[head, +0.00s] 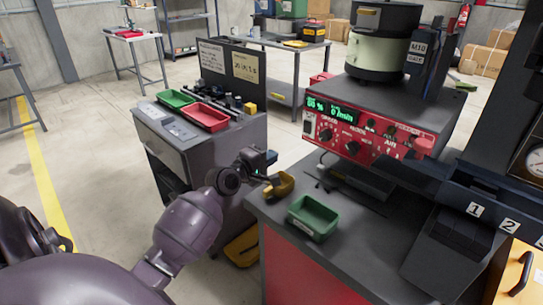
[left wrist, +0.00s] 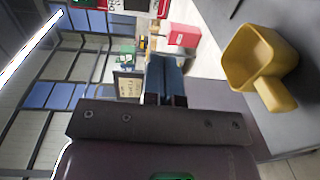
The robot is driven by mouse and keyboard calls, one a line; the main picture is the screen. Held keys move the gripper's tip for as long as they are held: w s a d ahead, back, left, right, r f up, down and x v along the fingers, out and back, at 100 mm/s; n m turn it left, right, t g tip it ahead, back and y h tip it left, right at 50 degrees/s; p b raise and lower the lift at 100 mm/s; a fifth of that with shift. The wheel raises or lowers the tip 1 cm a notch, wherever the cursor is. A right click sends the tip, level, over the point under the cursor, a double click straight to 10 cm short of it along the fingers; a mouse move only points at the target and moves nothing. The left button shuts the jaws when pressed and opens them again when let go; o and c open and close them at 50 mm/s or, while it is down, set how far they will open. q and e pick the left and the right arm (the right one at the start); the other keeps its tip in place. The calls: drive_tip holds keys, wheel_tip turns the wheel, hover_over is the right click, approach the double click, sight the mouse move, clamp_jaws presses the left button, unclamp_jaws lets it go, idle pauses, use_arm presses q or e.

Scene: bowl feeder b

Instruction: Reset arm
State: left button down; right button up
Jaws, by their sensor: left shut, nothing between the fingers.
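My left arm reaches in from the left of the head view. Its gripper (head: 270,158) is above the gap between the grey cabinet and the feeder bench. The blue fingers (left wrist: 165,78) are together and empty in the left wrist view. A yellow scoop (head: 282,184) rests at the bench's left edge, close to the gripper in the head view. In the left wrist view the scoop (left wrist: 262,62) lies to the right of the fingers, apart from them, with its handle toward the bottom. My right gripper is not in view.
A green bin (head: 313,217) stands on the bench (head: 350,235), in front of the red control panel (head: 360,136). The grey cabinet (head: 195,160) left of the gripper carries green and red trays (head: 206,117). A yellow bin (head: 243,249) is low between cabinet and bench.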

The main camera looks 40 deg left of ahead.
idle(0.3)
use_arm(q)
drive_tip(key=s+d+f+m, duration=0.1)
drive_tip(key=s+f, duration=0.1)
drive_tip(key=f, duration=0.1)
drive_tip(key=s+d+f+m+g, duration=0.1)
drive_tip(key=s+f, duration=0.1)
drive_tip(key=f, duration=0.1)
drive_tip(key=s+d+f+m+g, duration=0.1)
drive_tip(key=s+f+m, duration=0.1)
drive_tip(key=f, duration=0.1)
drive_tip(key=shift+s+d, duration=0.15)
drive_tip(key=shift+d, duration=0.15)
drive_tip(key=s+d+f+m+g, duration=0.1)
drive_tip(key=s+d+f+m, duration=0.3)
drive_tip(key=s, duration=0.3)
drive_tip(key=s+d+f+m+g+y, duration=0.1)
drive_tip(key=s+d+f+m, duration=0.3)
drive_tip(key=s, duration=0.4)
drive_tip(key=s+d+f+m+g, duration=0.2)
drive_tip(key=s+d+f+m, duration=0.2)
drive_tip(key=s, duration=0.4)
drive_tip(key=shift+s+d+f+m, duration=0.25)
drive_tip(key=shift+f+m, duration=0.4)
drive_tip(key=shift+m, duration=0.45)
drive_tip(key=shift+a, duration=0.1)
